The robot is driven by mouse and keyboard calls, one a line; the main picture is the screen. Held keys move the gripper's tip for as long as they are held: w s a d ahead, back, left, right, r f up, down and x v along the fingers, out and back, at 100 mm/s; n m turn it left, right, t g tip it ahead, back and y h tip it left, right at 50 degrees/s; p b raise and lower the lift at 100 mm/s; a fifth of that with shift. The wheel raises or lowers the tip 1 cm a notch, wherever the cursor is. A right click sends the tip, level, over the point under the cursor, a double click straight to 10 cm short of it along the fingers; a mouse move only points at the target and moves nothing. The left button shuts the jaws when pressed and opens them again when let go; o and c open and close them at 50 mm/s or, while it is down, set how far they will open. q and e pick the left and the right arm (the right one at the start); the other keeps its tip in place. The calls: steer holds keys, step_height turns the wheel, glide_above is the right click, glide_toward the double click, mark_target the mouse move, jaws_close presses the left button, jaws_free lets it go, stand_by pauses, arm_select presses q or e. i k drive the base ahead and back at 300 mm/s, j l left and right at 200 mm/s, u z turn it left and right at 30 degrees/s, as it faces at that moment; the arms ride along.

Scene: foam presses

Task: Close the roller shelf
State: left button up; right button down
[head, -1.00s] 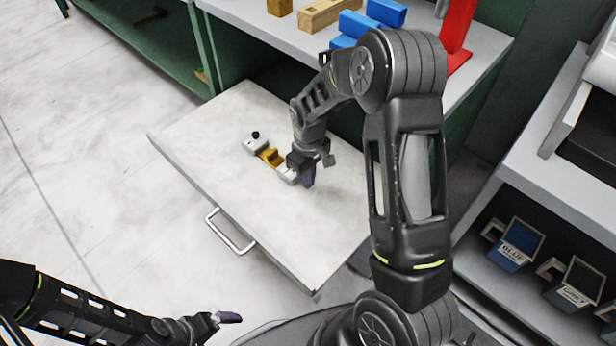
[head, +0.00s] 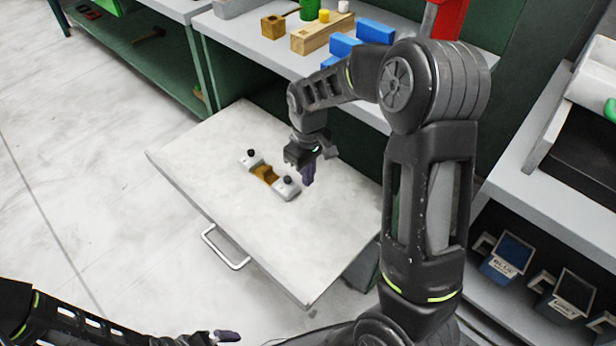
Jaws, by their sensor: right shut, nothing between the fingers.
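The roller shelf (head: 220,190) is a pale flat panel pulled out from under the grey bench top. A metal bar handle (head: 225,248) is on its front edge. A small fixture (head: 264,174) with grey end blocks, black knobs and a yellow-brown middle lies on the shelf. My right gripper (head: 307,176) is shut and empty, pointing down over the shelf just right of the fixture; whether it touches the shelf I cannot tell. My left gripper (head: 228,337) is at the bottom edge, partly cut off, in front of the shelf; its finger state is unclear.
The bench top (head: 265,50) above holds a wooden block (head: 325,33), blue blocks (head: 374,31) and a red stand (head: 452,18). A grey rack (head: 535,160) with bins, one labelled blue (head: 508,258), stands at right. The floor (head: 80,150) at left is clear.

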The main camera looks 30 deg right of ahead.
mark_target(302, 244)
steer(key=k, duration=1)
